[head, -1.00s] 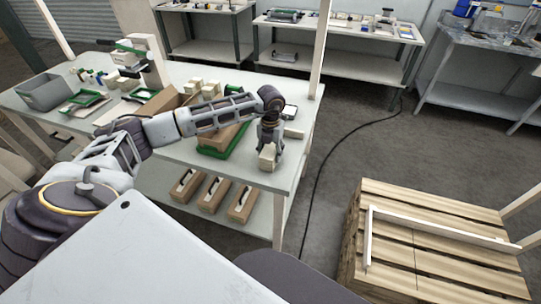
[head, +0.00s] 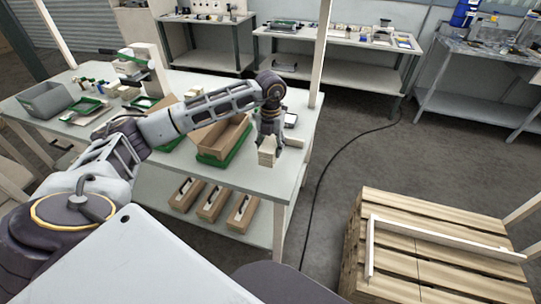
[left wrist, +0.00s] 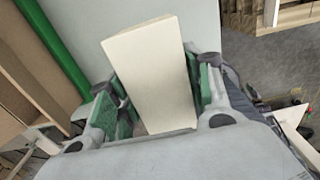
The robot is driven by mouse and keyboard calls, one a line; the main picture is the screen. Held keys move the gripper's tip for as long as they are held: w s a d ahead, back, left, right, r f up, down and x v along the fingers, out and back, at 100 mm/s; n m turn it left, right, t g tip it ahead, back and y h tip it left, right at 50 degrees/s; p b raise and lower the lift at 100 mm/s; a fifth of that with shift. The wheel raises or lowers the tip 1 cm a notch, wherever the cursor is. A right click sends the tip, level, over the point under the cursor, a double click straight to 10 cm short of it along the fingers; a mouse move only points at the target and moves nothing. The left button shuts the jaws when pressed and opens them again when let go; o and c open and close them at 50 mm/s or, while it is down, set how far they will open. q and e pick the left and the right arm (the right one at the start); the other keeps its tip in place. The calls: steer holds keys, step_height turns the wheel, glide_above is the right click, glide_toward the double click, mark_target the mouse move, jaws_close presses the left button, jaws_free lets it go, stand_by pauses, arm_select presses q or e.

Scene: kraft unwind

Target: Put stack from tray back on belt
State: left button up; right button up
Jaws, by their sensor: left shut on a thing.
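My left gripper (head: 268,138) is shut on a cream stack (head: 266,157) near the table's right front corner. In the left wrist view the stack (left wrist: 152,75) is a pale, long block between the green finger pads. I cannot tell whether it touches the table. A green tray (head: 222,159) holding an open brown carton (head: 228,133) sits just left of the gripper. The tray's green edge (left wrist: 58,48) also shows in the left wrist view. I cannot make out a belt for certain. My right gripper is not in view.
A grey bin (head: 46,100) stands at the table's left. Brown boxes (head: 212,203) sit on the lower shelf. A wooden pallet (head: 420,275) stands at the right.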

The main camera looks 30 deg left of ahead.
mark_target(271, 142)
arm_select(q)
step_height(271, 142, up, 3)
steer(key=shift+f, duration=0.15)
steer(key=shift+r, duration=0.2)
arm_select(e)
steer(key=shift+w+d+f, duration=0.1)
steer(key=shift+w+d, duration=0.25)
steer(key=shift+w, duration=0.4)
